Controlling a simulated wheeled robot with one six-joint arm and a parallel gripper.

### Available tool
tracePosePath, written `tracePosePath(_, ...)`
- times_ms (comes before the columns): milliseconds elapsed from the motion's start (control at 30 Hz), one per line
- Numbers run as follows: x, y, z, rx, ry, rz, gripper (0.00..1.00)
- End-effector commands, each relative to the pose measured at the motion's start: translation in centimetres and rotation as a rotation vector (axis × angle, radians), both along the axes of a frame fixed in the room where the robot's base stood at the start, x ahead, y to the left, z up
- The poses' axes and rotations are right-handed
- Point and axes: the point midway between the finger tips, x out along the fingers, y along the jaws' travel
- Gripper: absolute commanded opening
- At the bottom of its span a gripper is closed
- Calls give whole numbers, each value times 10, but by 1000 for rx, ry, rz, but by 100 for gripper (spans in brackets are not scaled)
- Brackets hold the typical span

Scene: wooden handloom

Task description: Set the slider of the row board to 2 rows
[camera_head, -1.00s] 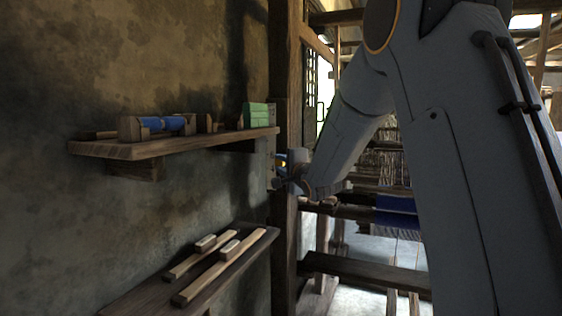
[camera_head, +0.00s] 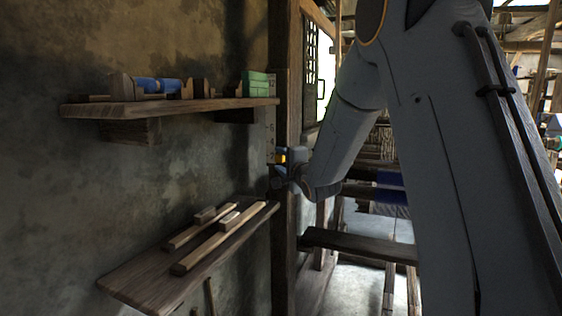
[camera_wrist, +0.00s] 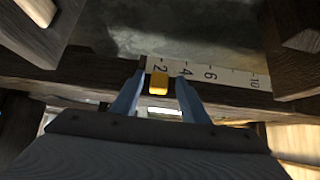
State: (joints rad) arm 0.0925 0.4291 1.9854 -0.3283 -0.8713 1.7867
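The row board (camera_wrist: 225,76) is a pale strip with dark marks, with 2, 4, 6 and 10 readable in the wrist view. In the head view it is an upright strip (camera_head: 270,128) on the dark post. The yellow slider (camera_wrist: 158,83) sits at the 2 mark, perhaps slightly to its left or right. It also shows as a small yellow spot in the head view (camera_head: 281,158). My gripper (camera_wrist: 161,76) has its fingers on either side of the slider. They stand apart, with a visible gap on the right; contact on the left is unclear.
An upper shelf (camera_head: 150,109) holds a blue roll and a green block (camera_head: 255,84). A lower shelf (camera_head: 150,286) holds wooden bars. A wooden post (camera_head: 285,240) carries the board. Loom beams (camera_head: 360,245) stand to the right, partly behind my arm.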

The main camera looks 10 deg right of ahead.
Motion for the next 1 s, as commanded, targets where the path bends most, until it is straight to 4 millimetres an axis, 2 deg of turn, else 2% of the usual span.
tracePosePath(133,-2,0,0,0,0,0,41)
tracePosePath(233,-11,-2,0,0,0,0,41)
tracePosePath(500,-54,-8,0,0,1,0,41)
tracePosePath(633,-69,-11,0,0,0,-1,41)
tracePosePath(800,-77,-12,0,0,0,0,41)
tracePosePath(1000,-77,-12,0,0,0,0,41)
